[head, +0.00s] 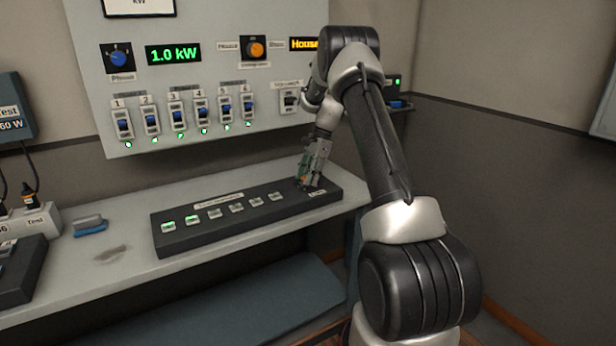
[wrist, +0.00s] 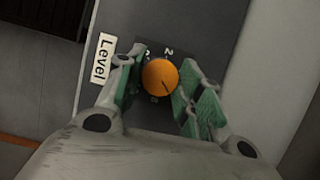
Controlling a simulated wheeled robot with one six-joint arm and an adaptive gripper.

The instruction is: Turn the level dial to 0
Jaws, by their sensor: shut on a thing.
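The level dial is a round orange knob (wrist: 160,77) on a dark plate, beside a white tag reading "Level" (wrist: 103,59). A short dark line on its face points to the lower right in the wrist view. A "2" shows above the knob; other marks around it are partly hidden or too small to read. My gripper (wrist: 160,84) has its green-padded fingers on either side of the knob and is shut on it. In the head view my gripper (head: 308,183) is down at the right end of the black console (head: 225,235), hiding the dial.
Several small buttons run along the console, the two leftmost lit green. Behind is a grey wall panel (head: 200,85) with numbered blue switches, a blue knob (head: 118,58), an orange knob (head: 255,48) and a "1.0 kW" display (head: 173,54). A blue-grey object (head: 90,226) lies left on the bench.

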